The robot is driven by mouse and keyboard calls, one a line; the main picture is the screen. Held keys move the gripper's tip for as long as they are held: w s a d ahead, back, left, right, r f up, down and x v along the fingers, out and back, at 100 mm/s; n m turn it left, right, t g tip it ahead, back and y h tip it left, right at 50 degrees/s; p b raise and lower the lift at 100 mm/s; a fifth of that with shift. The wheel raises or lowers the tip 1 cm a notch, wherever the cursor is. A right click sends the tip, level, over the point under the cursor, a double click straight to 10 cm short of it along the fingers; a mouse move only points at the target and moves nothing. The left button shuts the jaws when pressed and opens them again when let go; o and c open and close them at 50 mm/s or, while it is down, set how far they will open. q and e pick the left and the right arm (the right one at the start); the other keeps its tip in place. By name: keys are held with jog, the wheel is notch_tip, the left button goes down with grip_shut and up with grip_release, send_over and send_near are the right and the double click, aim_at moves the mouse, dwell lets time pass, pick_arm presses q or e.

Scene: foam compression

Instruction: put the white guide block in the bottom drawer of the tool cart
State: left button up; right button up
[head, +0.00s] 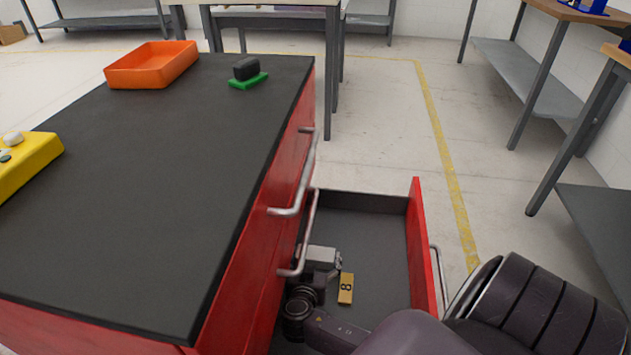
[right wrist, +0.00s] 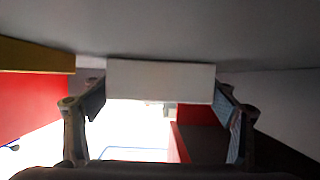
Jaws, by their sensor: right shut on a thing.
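The tool cart (head: 150,180) is red with a black top. Its bottom drawer (head: 375,215) is pulled open and has a dark grey floor. My right gripper (head: 325,262) is down inside the drawer, close to the cart body, and shut on the white guide block (head: 322,253). In the right wrist view the white block (right wrist: 160,82) sits between the two fingers of the gripper (right wrist: 160,105). The block is low in the drawer, but I cannot tell whether it touches the floor. My left gripper is not in view.
The cart's top holds an orange tray (head: 152,66), a green-and-black item (head: 248,74) and a yellow box (head: 25,165). Cart handles (head: 300,185) overhang the drawer's left side. The drawer's far end is clear.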

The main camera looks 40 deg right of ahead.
aim_at(314, 261)
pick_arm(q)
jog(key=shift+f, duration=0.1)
pick_arm(e)
jog(key=o, duration=1.3)
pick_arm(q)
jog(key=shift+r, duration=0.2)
pick_arm(e)
jog(key=shift+r, duration=0.1)
jog(key=shift+s+a, duration=0.25)
jog(key=shift+a, duration=0.05)
jog(key=p+v, duration=0.1)
jog(key=v, duration=0.4)
jog(key=shift+s+a+r, duration=0.1)
jog(key=shift+s+a, duration=0.1)
jog(key=shift+s+a+r, duration=0.3)
jog(key=shift+s+a, duration=0.05)
jog(key=shift+a, duration=0.1)
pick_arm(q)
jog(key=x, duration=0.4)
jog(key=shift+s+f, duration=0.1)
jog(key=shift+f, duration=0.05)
